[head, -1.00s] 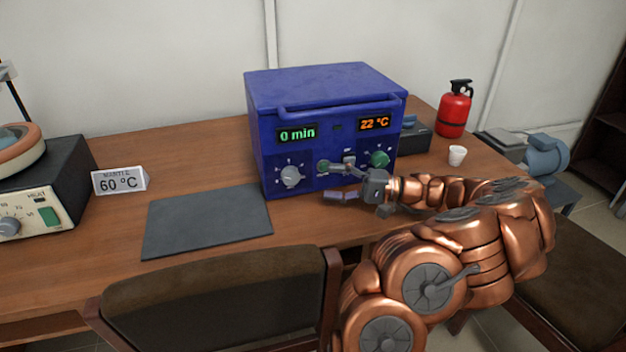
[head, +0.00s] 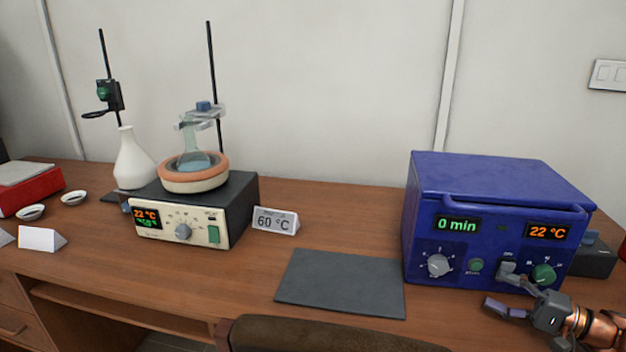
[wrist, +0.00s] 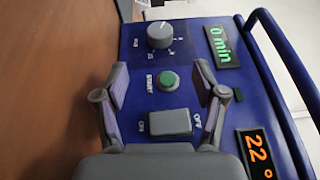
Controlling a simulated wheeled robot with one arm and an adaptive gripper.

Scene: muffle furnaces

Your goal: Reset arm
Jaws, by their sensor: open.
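My gripper (head: 506,291) is at the lower right in the head view, in front of the lower panel of the blue muffle furnace (head: 490,180). It is open and empty. In the wrist view my gripper (wrist: 163,95) has its two fingers spread on either side of the green start button (wrist: 168,80), with a grey on/off switch (wrist: 171,122) below it and a grey timer knob (wrist: 160,35) above. The furnace displays read 0 min and 22 °C. The green temperature knob (head: 543,274) shows in the head view beside my gripper.
A dark grey mat (head: 340,283) lies left of the furnace. A 60 °C sign (head: 276,220) and a heating mantle (head: 192,215) with a flask stand further left. A chair back (head: 310,335) is in front of the table. A dark box (head: 594,258) sits right of the furnace.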

